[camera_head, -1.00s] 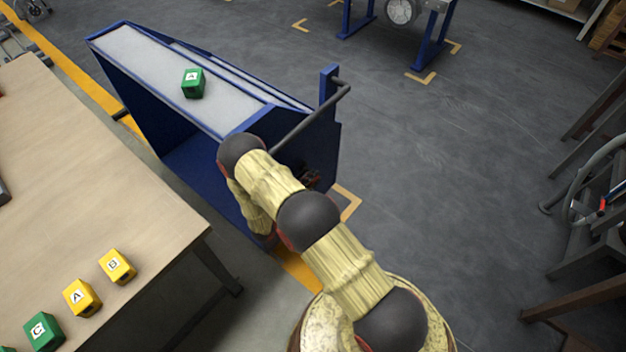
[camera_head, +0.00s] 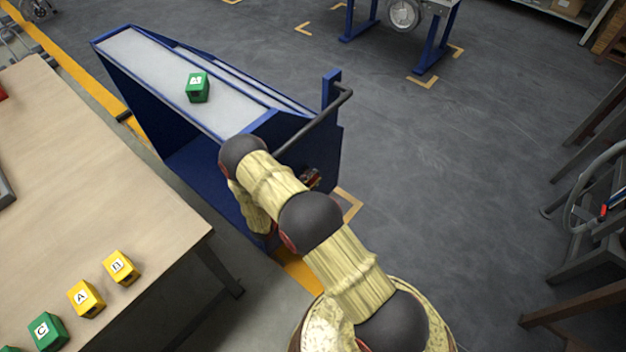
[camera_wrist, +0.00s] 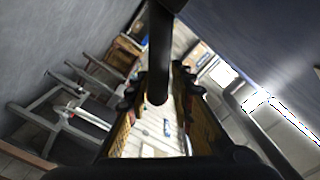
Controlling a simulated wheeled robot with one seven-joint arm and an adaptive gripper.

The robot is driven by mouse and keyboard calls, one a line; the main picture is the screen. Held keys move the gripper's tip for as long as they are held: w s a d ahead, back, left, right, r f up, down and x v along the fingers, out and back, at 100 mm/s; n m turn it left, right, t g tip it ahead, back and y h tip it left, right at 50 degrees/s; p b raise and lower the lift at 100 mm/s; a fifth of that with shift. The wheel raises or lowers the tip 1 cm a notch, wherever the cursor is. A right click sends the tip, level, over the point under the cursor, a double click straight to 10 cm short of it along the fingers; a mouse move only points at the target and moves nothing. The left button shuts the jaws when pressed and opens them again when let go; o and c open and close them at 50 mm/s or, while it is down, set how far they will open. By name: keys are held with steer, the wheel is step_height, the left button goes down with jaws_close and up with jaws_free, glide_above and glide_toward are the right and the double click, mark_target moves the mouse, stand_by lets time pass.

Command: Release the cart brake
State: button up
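The blue cart (camera_head: 322,140) with a pale grey top stands at centre left in the head view. It has a dark push handle (camera_head: 318,122) at its near right end. My arm covers part of the cart's near end, and no brake can be clearly made out there. My gripper (camera_head: 312,180) is mostly hidden behind my arm, beside that end below the handle. In the wrist view, the fingers of my gripper (camera_wrist: 155,92) stand apart. A dark rounded bar (camera_wrist: 160,60) comes down between them; I cannot tell whether it is the brake lever or whether either finger touches it.
A green block (camera_head: 198,88) sits on the cart top. A wooden table (camera_head: 100,170) at left holds yellow blocks (camera_head: 86,298) and a green block (camera_head: 47,331). A blue-legged stand (camera_head: 430,50) is at the back. A handwheel (camera_head: 590,195) stands at right. The floor right of the cart is clear.

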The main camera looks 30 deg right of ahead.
steer(key=shift+o, duration=1.2)
steer(key=shift+a, duration=0.1)
steer(key=v, duration=1.1)
steer(key=shift+s+a, duration=0.15)
steer(key=shift+a, duration=0.25)
